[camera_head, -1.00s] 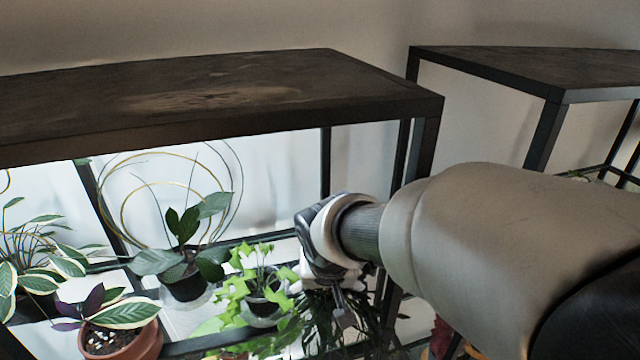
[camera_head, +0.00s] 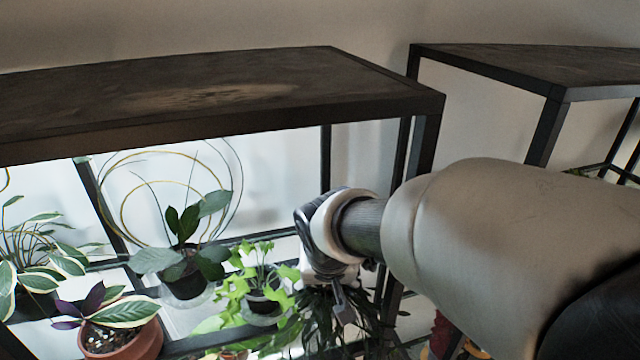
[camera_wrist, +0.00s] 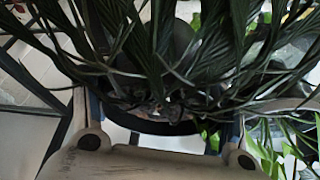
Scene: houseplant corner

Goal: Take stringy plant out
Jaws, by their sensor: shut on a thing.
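The stringy plant (camera_head: 325,318), with dark, thin, drooping leaves, is at the right end of the lit shelf in the head view. My gripper (camera_head: 340,290) is directly above and among its leaves and partly hides it. In the wrist view the stringy plant's leaves (camera_wrist: 150,50) fill the upper picture, and the dark rim of its pot (camera_wrist: 160,126) shows between my fingers. My gripper (camera_wrist: 162,112) is shut on it, one finger on each side of the pot. The lower pot is hidden in the head view.
A bright green trailing plant (camera_head: 255,285) stands close to the left of my gripper. A broad-leaved plant (camera_head: 185,255) and a terracotta pot (camera_head: 140,340) stand farther left. The dark shelf top (camera_head: 220,95) overhangs them. A black shelf post (camera_head: 390,290) is close to the right.

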